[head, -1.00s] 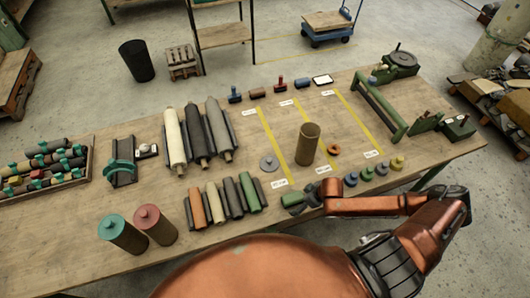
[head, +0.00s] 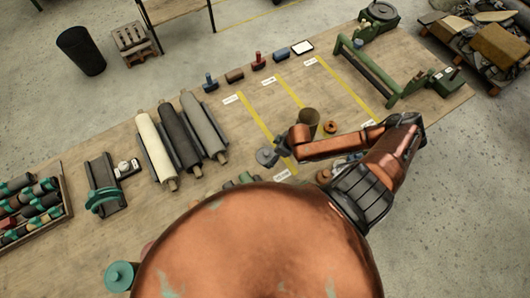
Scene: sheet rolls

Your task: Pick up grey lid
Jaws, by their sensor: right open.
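The grey lid (head: 265,158) is a small flat disc lying on the wooden table, left of the brown open tube (head: 309,117) and by the lower part of the left yellow strip. My right gripper (head: 279,148) is open at the lid's upper right edge, seen from above. Its fingers are small and dark, and I cannot tell whether they touch the lid. My left gripper is not in view.
An orange ring (head: 330,127) lies right of the tube. Three large rolls, one being the cream roll (head: 157,147), lie to the left. A teal-lidded canister (head: 121,275) stands at lower left. My body hides the table's front middle.

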